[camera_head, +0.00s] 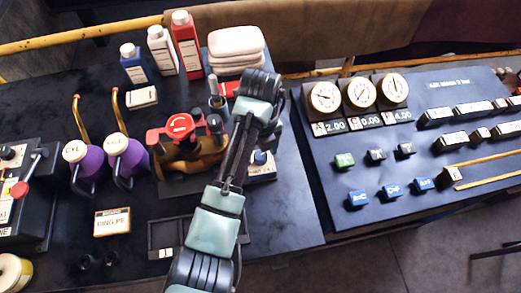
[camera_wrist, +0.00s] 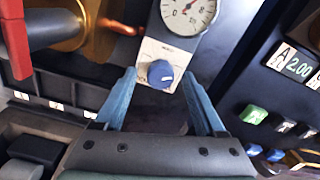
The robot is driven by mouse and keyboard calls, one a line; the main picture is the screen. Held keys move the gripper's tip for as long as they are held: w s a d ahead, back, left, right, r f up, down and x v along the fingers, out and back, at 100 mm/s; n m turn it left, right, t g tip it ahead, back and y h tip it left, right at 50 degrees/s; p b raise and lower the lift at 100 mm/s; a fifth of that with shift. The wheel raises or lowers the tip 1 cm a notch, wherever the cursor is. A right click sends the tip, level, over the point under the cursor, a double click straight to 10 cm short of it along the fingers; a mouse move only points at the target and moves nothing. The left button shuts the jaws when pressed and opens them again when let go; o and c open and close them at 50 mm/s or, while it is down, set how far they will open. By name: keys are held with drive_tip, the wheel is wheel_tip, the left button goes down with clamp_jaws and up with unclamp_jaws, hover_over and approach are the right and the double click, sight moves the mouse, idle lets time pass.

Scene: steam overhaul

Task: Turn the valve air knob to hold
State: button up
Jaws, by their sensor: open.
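The valve air knob (camera_wrist: 161,75) is a round blue knob with a white pointer mark. It sits on a white plate (camera_wrist: 165,53) below a dial gauge (camera_wrist: 188,10) in the wrist view. In the head view the knob (camera_head: 260,157) shows beside my arm. The plate's small lettering is too blurred to read for sure. My gripper (camera_wrist: 160,78) is open, with one blue finger to the left of the knob and one to the right. Gaps show on both sides in the picture; depth to the knob is hard to tell. In the head view my wrist hides most of the gripper.
A brass valve with a red handle (camera_head: 180,125) stands left of the knob. Purple canisters (camera_head: 125,155), bottles (camera_head: 187,45) and folded towels (camera_head: 236,45) stand further left and behind. A dark panel with gauges (camera_head: 359,91) and coloured buttons lies to the right.

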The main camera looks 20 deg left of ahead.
drive_tip(key=shift+c, duration=0.2)
clamp_jaws()
drive_tip(key=shift+n+p, duration=0.35)
drive_tip(key=shift+n, duration=0.05)
drive_tip(key=shift+r+n+p, duration=0.15)
drive_tip(key=shift+n+p, duration=0.65)
drive_tip(key=shift+n, duration=0.1)
drive_tip(key=n+p, duration=0.2)
drive_tip(key=n, duration=0.1)
drive_tip(key=shift+n, duration=0.3)
drive_tip(key=n+p, duration=0.2)
drive_tip(key=n, duration=0.3)
drive_tip(key=shift+n+p, duration=0.3)
drive_tip(key=shift+p, duration=0.05)
drive_tip(key=shift+a, duration=0.1)
